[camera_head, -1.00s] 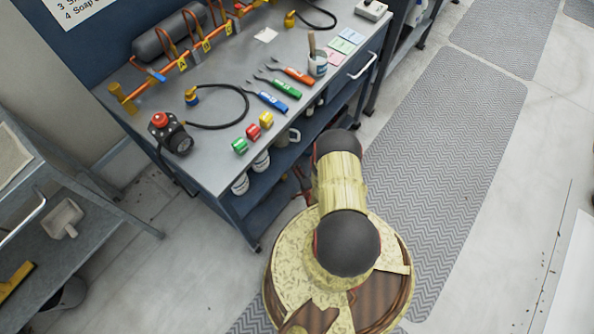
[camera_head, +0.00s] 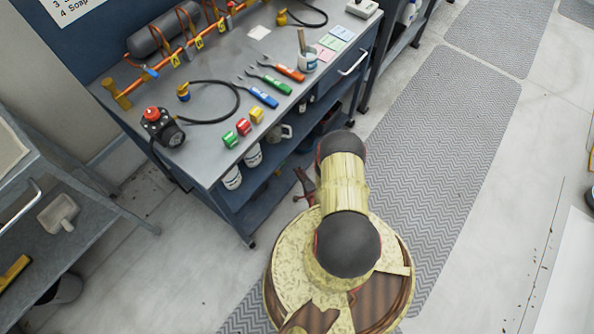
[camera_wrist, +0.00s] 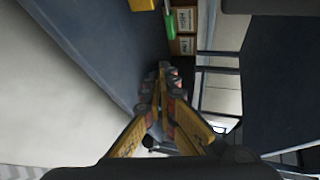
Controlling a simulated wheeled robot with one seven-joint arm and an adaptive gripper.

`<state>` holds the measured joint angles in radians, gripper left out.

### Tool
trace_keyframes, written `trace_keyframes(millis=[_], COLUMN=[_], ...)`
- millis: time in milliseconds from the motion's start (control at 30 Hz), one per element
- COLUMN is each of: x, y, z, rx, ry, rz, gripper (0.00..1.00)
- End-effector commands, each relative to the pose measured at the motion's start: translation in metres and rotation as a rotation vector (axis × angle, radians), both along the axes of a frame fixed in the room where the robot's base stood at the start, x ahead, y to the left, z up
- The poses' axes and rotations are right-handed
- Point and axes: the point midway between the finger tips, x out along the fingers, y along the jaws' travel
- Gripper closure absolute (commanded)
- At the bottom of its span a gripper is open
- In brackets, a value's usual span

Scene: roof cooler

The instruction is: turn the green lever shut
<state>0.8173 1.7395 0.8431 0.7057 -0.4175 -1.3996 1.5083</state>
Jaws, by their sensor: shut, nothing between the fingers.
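The copper pipe (camera_head: 190,52) with yellow tags runs along the back of the workbench. A small blue lever (camera_head: 151,73) shows near its left end, and a red part (camera_head: 231,6) farther right. I cannot make out a green lever on the pipe. My gripper (camera_head: 303,184) is low beside the bench's front, right of the mugs on the shelf, partly hidden by my arm. In the wrist view my gripper (camera_wrist: 163,75) has its fingers together and empty. A green piece (camera_wrist: 171,25) shows above the fingertips there; I cannot tell what it is.
On the benchtop (camera_head: 205,115) lie a green block (camera_head: 230,139), red and yellow blocks, several coloured-handled tools (camera_head: 275,84), a black hose (camera_head: 225,122) and a red-topped device (camera_head: 160,125). Floor mat (camera_head: 440,150) right of me is clear.

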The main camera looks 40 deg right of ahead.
Motion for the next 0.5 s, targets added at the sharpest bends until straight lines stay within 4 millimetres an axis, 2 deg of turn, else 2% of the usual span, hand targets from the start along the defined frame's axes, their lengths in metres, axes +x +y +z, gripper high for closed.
trace_keyframes(millis=[500], x=[-0.066], y=[-0.009], z=[0.022], rx=[0.001], ry=[0.001], rz=[-0.004], gripper=[1.0])
